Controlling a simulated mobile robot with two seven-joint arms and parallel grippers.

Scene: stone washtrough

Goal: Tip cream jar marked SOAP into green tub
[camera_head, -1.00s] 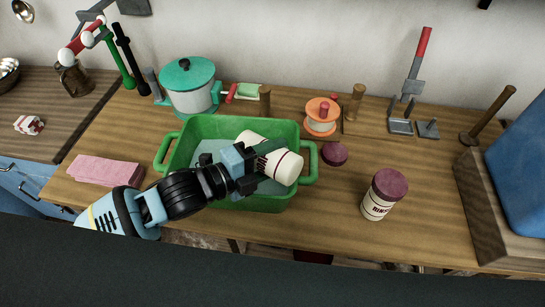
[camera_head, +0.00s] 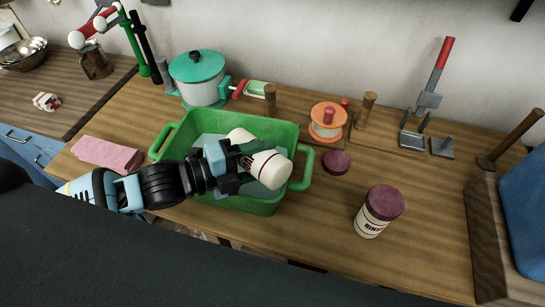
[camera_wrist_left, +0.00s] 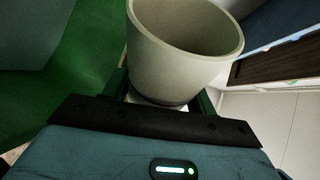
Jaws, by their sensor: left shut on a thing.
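My left gripper (camera_head: 250,157) is shut around the middle of a cream jar (camera_head: 270,169) over the green tub (camera_head: 218,124). The jar lies tipped well over, one end toward the back left and the end with a dark red line toward the front right. Its marking is hidden by the fingers. In the left wrist view the cream jar (camera_wrist_left: 185,45) shows its open mouth, and its inside looks empty as far as it shows. The tub has a pale blue-grey surface inside. My right gripper is not in view.
A second cream jar (camera_head: 370,221) marked RINSE, with a maroon lid, stands right of the tub. A loose maroon lid (camera_head: 335,162) lies by the tub's right handle. A pink cloth (camera_head: 107,153) lies left. A teal-lidded pot (camera_head: 200,80) and an orange spool (camera_head: 327,121) stand behind.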

